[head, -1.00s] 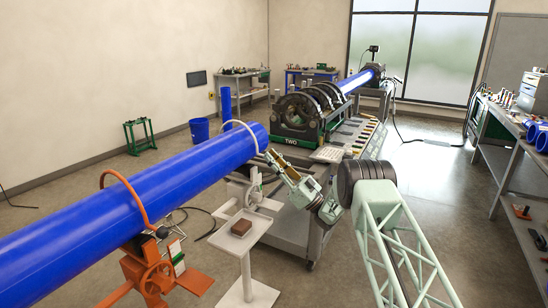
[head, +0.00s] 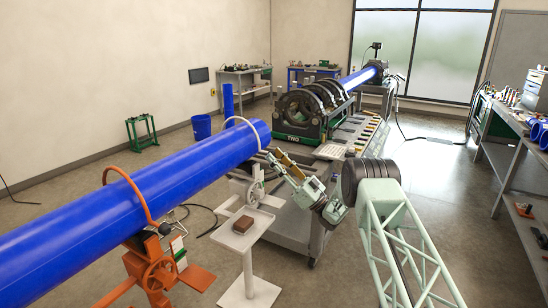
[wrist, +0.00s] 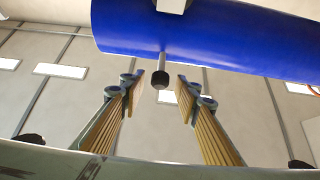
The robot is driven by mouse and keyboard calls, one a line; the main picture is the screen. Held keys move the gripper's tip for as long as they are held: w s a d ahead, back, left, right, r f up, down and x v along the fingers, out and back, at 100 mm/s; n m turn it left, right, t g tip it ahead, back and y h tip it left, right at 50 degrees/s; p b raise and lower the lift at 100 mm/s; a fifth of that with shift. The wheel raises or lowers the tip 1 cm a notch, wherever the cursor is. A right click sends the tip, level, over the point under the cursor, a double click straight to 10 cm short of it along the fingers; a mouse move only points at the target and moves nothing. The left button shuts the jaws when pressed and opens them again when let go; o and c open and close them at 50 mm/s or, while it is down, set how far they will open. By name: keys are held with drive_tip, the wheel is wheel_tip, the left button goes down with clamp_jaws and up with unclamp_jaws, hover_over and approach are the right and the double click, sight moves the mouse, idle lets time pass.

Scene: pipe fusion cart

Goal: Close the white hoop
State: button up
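A grey rod with a dark knob (wrist: 160,82) shows between the fingertips, with a gap on both sides. A pale piece (wrist: 172,4) shows against the pipe at the top edge. I cannot tell whether the hoop is latched.
An orange hoop (head: 128,178) spans the pipe over an orange stand (head: 160,270). The fusion machine cart (head: 305,135) stands behind. Open floor lies to the right.

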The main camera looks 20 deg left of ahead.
drive_tip(key=v, duration=1)
drive_tip(key=shift+d+f, duration=0.2)
drive_tip(key=shift+f, duration=0.15)
